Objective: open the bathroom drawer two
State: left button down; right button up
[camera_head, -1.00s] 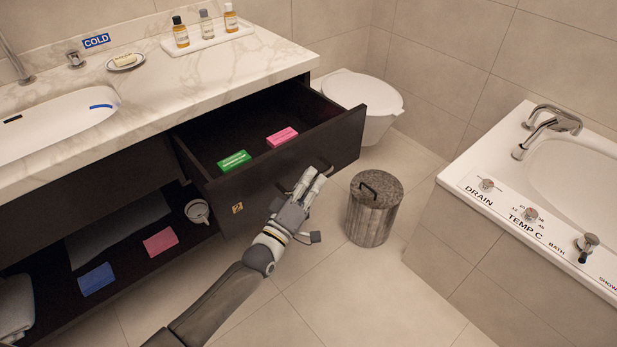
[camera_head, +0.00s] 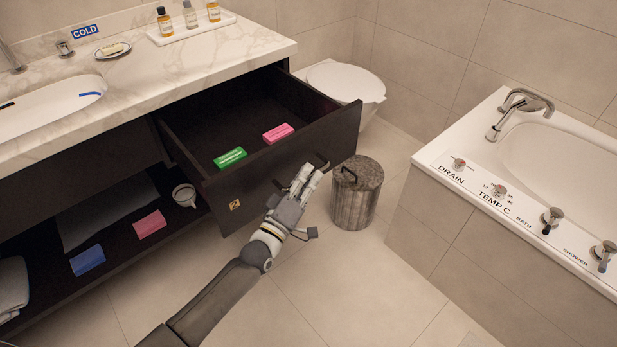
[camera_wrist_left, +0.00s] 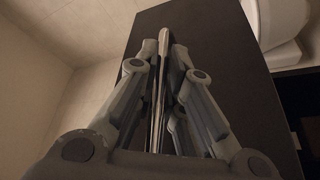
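The dark drawer two (camera_head: 270,178), marked with a small orange "2" label, stands pulled out from under the marble counter. A green box (camera_head: 230,158) and a pink box (camera_head: 278,133) lie inside it. My left gripper (camera_head: 308,171) is at the drawer front, at its bar handle (camera_head: 322,166). In the left wrist view the fingers (camera_wrist_left: 163,45) are closed together around the thin handle bar, against the dark front (camera_wrist_left: 215,50). Part of the handle is hidden by the fingers. My right gripper is in neither view.
A round bin (camera_head: 355,200) with a lid stands just right of the drawer front. The toilet (camera_head: 345,82) is behind it and the bathtub (camera_head: 440,160) is at right. An open lower shelf (camera_head: 120,235) holds boxes and a cup. The floor in front is clear.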

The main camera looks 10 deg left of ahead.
pick_arm(q)
jog(key=c, duration=1.5)
grip_release()
jog(key=v, duration=1.2)
jog(key=shift+f, duration=0.1)
